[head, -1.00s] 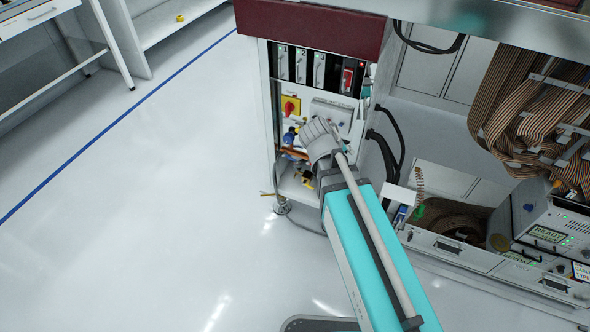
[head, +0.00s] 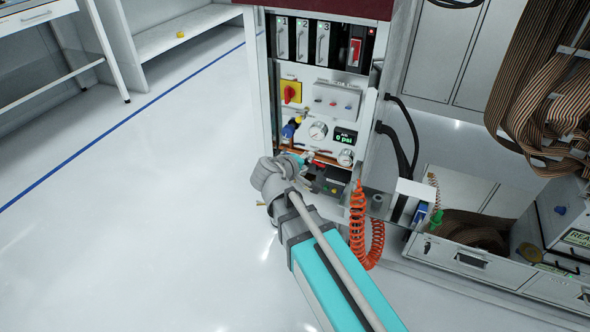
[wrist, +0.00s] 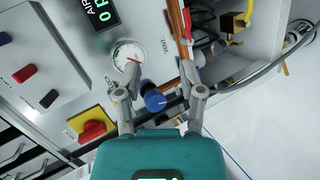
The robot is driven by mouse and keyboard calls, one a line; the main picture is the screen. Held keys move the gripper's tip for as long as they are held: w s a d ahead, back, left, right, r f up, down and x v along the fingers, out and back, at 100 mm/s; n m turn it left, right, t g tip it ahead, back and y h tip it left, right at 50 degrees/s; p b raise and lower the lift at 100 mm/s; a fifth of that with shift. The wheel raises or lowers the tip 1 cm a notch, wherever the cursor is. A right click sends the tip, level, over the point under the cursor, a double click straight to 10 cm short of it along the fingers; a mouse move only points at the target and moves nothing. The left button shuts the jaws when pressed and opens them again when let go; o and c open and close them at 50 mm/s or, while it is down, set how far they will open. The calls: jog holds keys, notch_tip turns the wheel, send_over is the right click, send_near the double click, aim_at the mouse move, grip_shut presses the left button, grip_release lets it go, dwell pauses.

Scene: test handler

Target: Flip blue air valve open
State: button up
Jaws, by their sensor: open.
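The blue air valve (wrist: 155,99) shows in the wrist view as a round blue knob between the two fingers of my gripper (wrist: 161,78). The fingers are spread, one on each side of it, and hold nothing. I cannot tell whether either touches the knob. In the head view the blue valve (head: 289,131) is on the lower left of the cabinet panel. My gripper (head: 305,158) is low in front of that panel, partly hidden by my wrist. A dark display (head: 345,138) reads 0 psi.
A red rotary switch on a yellow plate (head: 290,92) sits above the valve. Round gauges (head: 318,130) and copper pipes (wrist: 182,40) are close by. A coiled orange hose (head: 358,225) hangs right of my arm. Open floor (head: 150,230) lies to the left.

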jog(key=a+f+n+t+y+b, duration=0.1)
jog(key=a+f+n+t+b, duration=0.2)
jog(key=a+f+b, duration=0.4)
jog(key=shift+a+n+t+b, duration=0.4)
jog(key=shift+a+b, duration=0.9)
jog(key=shift+b, duration=0.25)
jog(key=shift+w+f, duration=0.1)
jog(key=shift+w, duration=0.15)
jog(key=b+x, duration=0.2)
jog(key=x, duration=1.1)
jog(key=shift+w+b, duration=0.25)
jog(key=shift+b, duration=0.1)
